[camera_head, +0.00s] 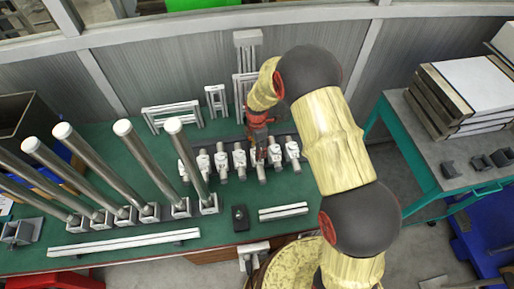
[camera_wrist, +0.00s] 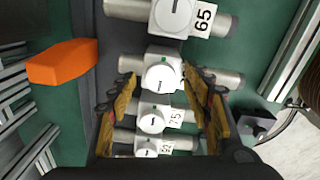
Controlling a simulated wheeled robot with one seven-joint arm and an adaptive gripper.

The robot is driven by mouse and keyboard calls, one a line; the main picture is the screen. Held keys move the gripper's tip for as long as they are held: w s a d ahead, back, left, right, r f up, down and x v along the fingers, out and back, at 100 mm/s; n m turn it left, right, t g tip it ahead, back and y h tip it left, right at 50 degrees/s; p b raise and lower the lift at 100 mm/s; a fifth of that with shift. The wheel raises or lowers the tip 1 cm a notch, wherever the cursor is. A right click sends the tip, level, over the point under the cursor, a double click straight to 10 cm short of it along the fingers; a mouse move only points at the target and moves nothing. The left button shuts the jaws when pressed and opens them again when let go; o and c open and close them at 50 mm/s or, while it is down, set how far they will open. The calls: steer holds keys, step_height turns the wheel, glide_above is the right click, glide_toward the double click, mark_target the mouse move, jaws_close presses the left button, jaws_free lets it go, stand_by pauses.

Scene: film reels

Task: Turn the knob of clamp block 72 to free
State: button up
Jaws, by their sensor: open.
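A row of white clamp blocks with round knobs (camera_head: 221,159) stands on the green bench. My gripper (camera_wrist: 160,77) is open, with its yellow fingers on either side of the row. Between the fingertips is a white block with a round knob (camera_wrist: 162,76) and a small green mark beside it. The number on this block is not visible. The block labelled 65 (camera_wrist: 177,16) lies beyond the fingertips. Another block (camera_wrist: 153,118), nearer the palm, has a small label I cannot read surely. I cannot tell which block is 72. In the head view my gripper is partly hidden by my arm.
Tall metal posts (camera_head: 148,165) stand left of the row. An orange block (camera_wrist: 62,62) lies left of my gripper in the wrist view. A small black box (camera_head: 240,217) and a pale rail (camera_head: 283,211) lie in front. Metal frames (camera_head: 172,115) stand behind.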

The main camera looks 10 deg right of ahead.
step_height(320, 180, up, 12)
stand_by(0.6)
stand_by(0.5)
steer(key=s+d+r+m+t+b, duration=0.2)
steer(key=s+d+r+m, duration=0.2)
steer(key=s+r+m, duration=0.6)
steer(key=s+d+r+m+t+b, duration=0.2)
steer(key=s+r+m, duration=0.8)
steer(key=s, duration=0.9)
steer(key=shift+s+d+r+t+b, duration=0.35)
steer(key=shift+d+r+t, duration=0.5)
steer(key=shift+r, duration=0.5)
